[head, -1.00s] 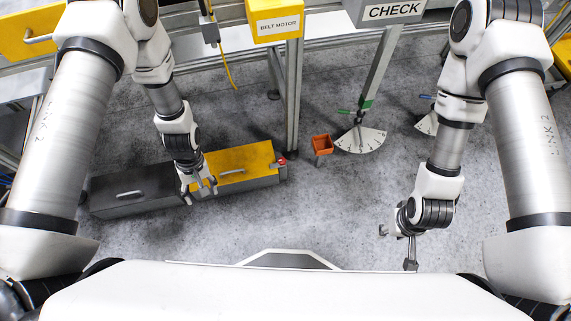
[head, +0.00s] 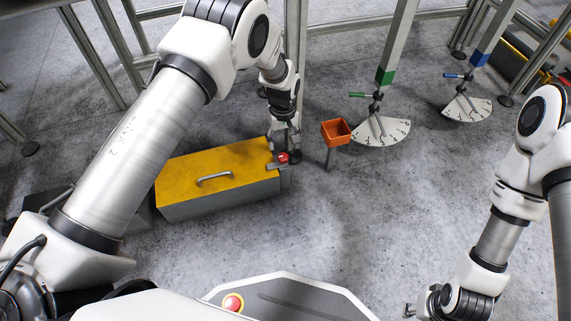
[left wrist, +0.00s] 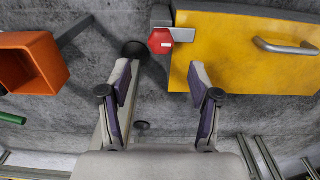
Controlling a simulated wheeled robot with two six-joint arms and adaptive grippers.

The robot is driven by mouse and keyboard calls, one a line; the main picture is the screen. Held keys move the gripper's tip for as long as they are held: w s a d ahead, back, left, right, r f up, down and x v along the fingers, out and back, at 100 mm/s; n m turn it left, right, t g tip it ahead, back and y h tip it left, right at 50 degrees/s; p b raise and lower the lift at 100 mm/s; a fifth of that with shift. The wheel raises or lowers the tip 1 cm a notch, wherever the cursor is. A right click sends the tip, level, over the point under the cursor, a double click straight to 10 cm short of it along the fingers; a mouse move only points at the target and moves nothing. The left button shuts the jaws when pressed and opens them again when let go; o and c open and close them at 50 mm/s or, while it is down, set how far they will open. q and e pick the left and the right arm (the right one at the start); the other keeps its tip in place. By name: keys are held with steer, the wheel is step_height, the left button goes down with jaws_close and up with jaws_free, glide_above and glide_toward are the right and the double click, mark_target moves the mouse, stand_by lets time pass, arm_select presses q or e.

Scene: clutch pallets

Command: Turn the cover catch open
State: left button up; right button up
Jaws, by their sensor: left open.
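The cover catch is a red knob (head: 283,157) with a grey bracket at the right end of the yellow cover (head: 232,166) on a grey box. In the left wrist view the red knob (left wrist: 161,41), with a white mark, lies just beyond the fingertips, roughly between their lines. My left gripper (head: 284,147) is at the catch; in the left wrist view (left wrist: 160,72) it is open and empty, and I see no contact. My right gripper (head: 422,308) is at the bottom right, partly cut off, and its fingers are unclear.
An orange bin (head: 336,132) on a post stands right of the catch. Dial plates (head: 385,132) with pointers stand further right, by posts with green and blue bands. A metal upright (head: 297,50) rises behind my left gripper. The floor at centre right is clear.

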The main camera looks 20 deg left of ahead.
mark_target(283, 156)
arm_select(q)
step_height(283, 156, down, 7)
steer(key=b, duration=0.4)
steer(key=shift+f, duration=0.15)
steer(key=shift+s, duration=0.1)
steer(key=c, duration=1.1)
